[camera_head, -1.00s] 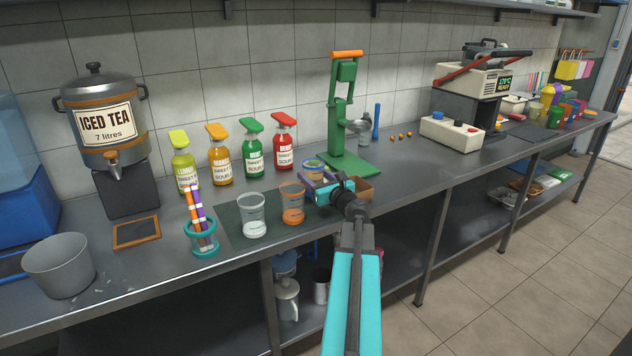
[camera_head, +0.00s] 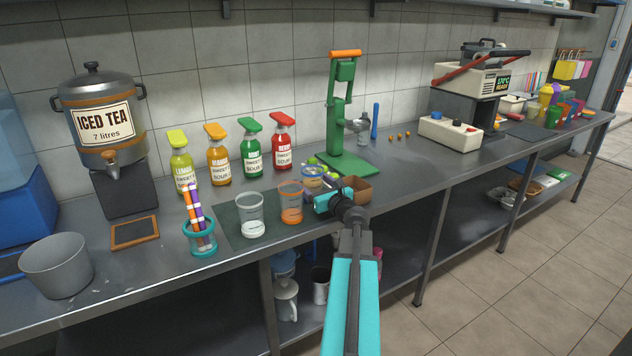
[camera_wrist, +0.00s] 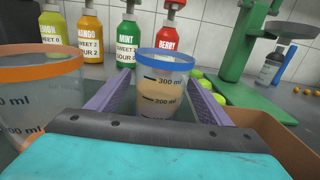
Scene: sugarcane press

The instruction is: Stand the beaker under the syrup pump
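A clear beaker with a blue rim and volume marks (camera_wrist: 165,84) stands upright between the purple fingers of my gripper (camera_wrist: 164,100) in the wrist view. The fingers are apart, one on each side of it, and look open around it. In the head view the beaker (camera_head: 312,180) is partly hidden by my gripper (camera_head: 322,190). A tan patch shows through it. Several pump bottles stand behind along the wall: lemon (camera_head: 182,168), mango (camera_head: 218,158), mint (camera_head: 252,152) and berry (camera_head: 282,145).
An orange-rimmed beaker (camera_head: 291,204) stands just left of my gripper, with a clear beaker (camera_head: 250,215) beyond on a dark mat. A brown box (camera_head: 357,187) is close on the right. Limes (camera_wrist: 208,96) and the green press (camera_head: 338,125) stand behind.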

